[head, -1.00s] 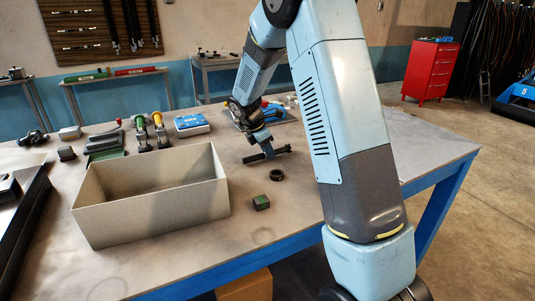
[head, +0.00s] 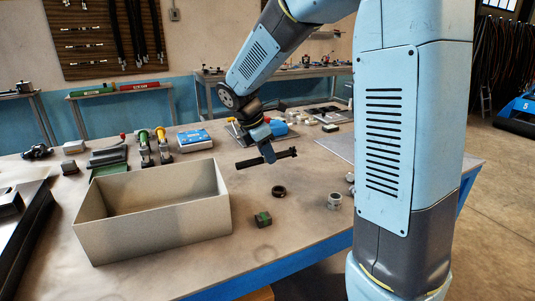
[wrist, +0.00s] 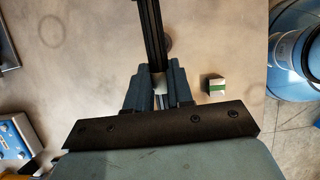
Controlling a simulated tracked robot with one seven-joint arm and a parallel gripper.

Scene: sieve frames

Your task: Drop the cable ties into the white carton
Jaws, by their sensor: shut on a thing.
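The white carton (head: 150,231) is an open, pale box on the left half of the table in the head view. It looks empty, though part of its floor is hidden by the near wall. My gripper (head: 267,153) is to the right of the carton and behind it, shut on the cable ties (head: 284,155), a long dark bundle held crosswise above the table. In the wrist view the cable ties (wrist: 152,30) run as a dark strip away from between the fingers (wrist: 160,88), with a small pale patch at the grip.
A black ring (head: 279,191), a green-and-dark block (head: 263,219) and a grey cylindrical fitting (head: 335,201) lie right of the carton. Tools and a blue case (head: 194,140) stand behind it. The tabletop between gripper and carton is mostly clear.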

